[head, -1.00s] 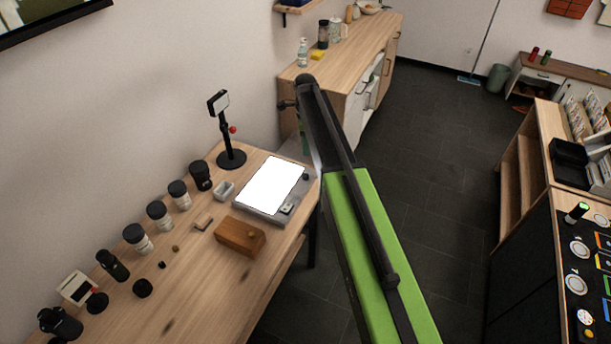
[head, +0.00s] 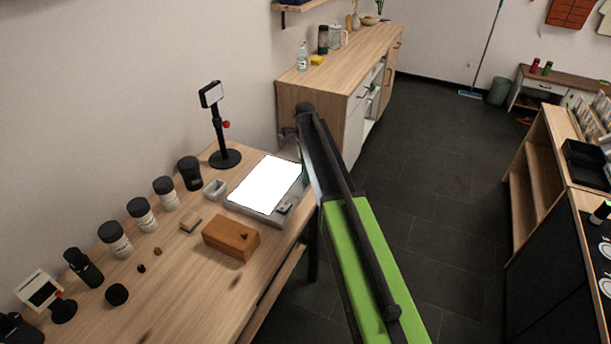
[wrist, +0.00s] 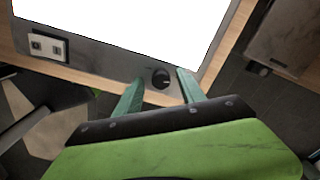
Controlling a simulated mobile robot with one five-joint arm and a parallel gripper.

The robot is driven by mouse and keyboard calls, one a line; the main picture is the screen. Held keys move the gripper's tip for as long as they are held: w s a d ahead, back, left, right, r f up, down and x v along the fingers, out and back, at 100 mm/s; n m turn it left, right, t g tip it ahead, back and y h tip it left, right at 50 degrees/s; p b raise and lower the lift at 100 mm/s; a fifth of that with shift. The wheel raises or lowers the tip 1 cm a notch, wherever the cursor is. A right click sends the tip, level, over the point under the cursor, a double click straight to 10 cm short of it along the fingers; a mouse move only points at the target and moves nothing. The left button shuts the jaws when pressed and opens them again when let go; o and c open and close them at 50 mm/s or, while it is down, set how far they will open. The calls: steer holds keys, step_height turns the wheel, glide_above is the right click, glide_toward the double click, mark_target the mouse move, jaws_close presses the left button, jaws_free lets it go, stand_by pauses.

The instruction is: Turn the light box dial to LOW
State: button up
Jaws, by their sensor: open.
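The light box (head: 238,209) lies on the wooden table, its white panel glowing. In the wrist view its grey frame (wrist: 105,62) carries a black round dial (wrist: 160,78) near the corner. A small switch plate (wrist: 42,45) sits on the same frame to the left. My gripper (wrist: 158,82) is open, with its two green fingertips on either side of the dial. I cannot tell whether they touch it. The dial's markings are too small to read. In the head view my arm hides the dial and my gripper is mostly hidden.
A wooden box (head: 230,238) stands in front of the light box. A black stand with a small screen (head: 222,130) is behind it. Several dark-lidded jars (head: 142,214) line the table's left side. A wooden cabinet (head: 345,75) stands beyond.

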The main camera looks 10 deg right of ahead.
steer(key=shift+c, duration=0.2)
jaws_close()
steer(key=shift+d, duration=0.2)
steer(key=shift+a, duration=0.1)
